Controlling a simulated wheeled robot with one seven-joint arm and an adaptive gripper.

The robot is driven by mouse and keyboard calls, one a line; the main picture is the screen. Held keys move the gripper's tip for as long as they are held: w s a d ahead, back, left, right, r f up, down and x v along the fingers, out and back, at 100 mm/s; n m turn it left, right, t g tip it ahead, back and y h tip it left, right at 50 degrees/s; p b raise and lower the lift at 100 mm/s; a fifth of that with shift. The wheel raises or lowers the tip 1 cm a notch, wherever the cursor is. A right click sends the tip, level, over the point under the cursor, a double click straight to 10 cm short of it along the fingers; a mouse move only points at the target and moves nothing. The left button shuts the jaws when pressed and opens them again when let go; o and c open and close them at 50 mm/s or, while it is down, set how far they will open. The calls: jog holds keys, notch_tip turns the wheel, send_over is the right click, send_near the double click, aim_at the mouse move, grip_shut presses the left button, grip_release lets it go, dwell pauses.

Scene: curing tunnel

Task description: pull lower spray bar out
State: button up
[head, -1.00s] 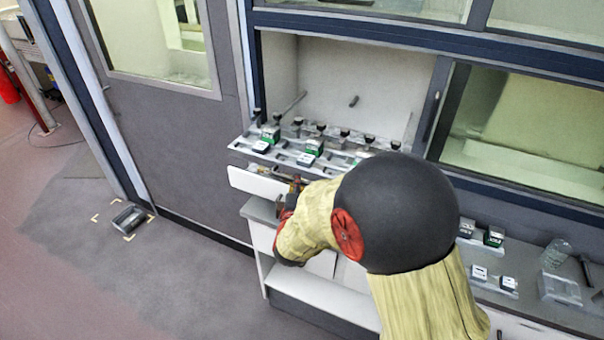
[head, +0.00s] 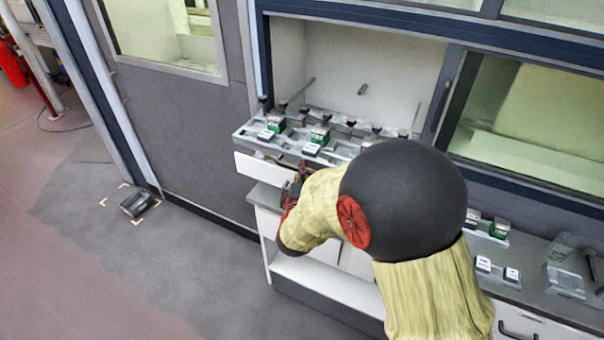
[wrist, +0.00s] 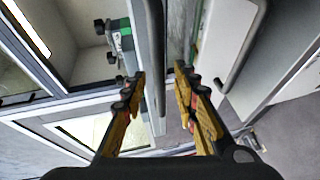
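I cannot tell for sure which part is the lower spray bar. A white drawer-like front (head: 268,169) juts out below the grey fixture tray in the head view. In the wrist view a slim grey bar (wrist: 159,75) runs along a pale panel. My gripper (wrist: 158,76) is open, with its yellow and black fingers on either side of this bar and a gap visible to the right finger. Contact is not clear. In the head view my gripper (head: 296,184) is at the right part of the white front, and my arm hides much of it.
The grey tray (head: 243,132) above carries several green and white devices and black knobs. A cabinet handle (wrist: 245,50) lies right of my fingers in the wrist view. A counter with more devices stands at right. A dark device (head: 137,204) lies on otherwise clear floor at left.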

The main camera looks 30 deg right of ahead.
jog(key=v, duration=1.2)
dwell(0.5)
